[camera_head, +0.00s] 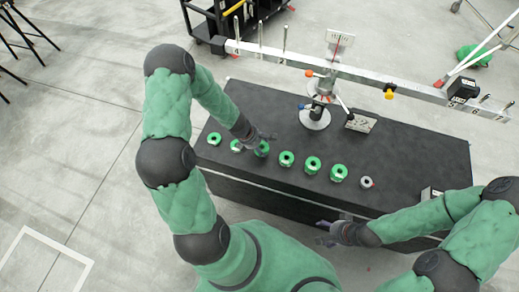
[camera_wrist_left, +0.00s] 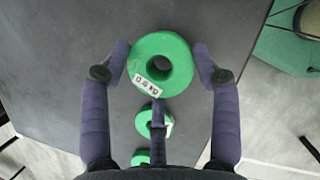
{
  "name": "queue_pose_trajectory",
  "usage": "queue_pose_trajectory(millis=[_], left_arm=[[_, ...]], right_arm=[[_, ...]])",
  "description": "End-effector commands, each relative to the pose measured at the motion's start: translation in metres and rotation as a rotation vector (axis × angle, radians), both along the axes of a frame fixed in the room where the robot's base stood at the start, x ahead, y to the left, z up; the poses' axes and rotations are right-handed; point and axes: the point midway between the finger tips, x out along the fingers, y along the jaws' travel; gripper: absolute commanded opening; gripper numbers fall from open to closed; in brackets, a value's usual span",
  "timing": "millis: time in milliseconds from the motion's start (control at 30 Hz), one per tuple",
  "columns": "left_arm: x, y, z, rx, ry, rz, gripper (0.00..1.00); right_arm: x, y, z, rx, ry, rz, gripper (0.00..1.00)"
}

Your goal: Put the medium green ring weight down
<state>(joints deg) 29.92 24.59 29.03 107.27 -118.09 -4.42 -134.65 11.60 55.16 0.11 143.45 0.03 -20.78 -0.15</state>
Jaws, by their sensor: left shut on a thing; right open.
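My left gripper (camera_head: 265,139) is shut on a green ring weight (camera_head: 262,149) with a white label, at the row of ring weights on the black table. The left wrist view shows that ring (camera_wrist_left: 178,45) between the fingers (camera_wrist_left: 163,75), its label reading 0.6 kg. It looks larger there than the rings behind it; I cannot tell whether it touches the table. My right gripper (camera_head: 327,232) is open and empty in front of the table's near edge.
Other green rings (camera_head: 287,158) stand left and right of the held one, with a small grey ring (camera_head: 366,182) at the right end. A stand (camera_head: 315,118) carries a long metal beam (camera_head: 270,52) over the black table (camera_head: 420,150). The table's near left is clear.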

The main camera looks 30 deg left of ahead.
Motion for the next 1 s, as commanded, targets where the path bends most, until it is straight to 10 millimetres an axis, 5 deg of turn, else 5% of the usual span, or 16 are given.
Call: queue_pose_trajectory(millis=[167,567,600,633,1000], left_arm=[[0.000,0.000,-0.025,0.000,0.000,0.000,0.17],[0.000,0.000,-0.027,-0.001,-0.001,0.000,0.17],[-0.001,-0.001,-0.027,-0.001,0.002,0.000,0.74],[-0.001,-0.001,-0.027,-0.001,0.002,-0.001,0.82],[-0.001,-0.001,-0.026,-0.001,0.002,0.000,0.86]], right_arm=[[-0.001,0.000,-0.020,0.000,0.002,0.001,0.68],[0.000,0.000,-0.022,0.000,0.001,0.000,0.68],[0.000,0.000,-0.021,0.000,0.001,0.000,0.68],[0.000,0.000,-0.021,0.000,0.001,0.000,0.68],[0.000,0.000,-0.020,0.000,0.001,0.000,0.68]])
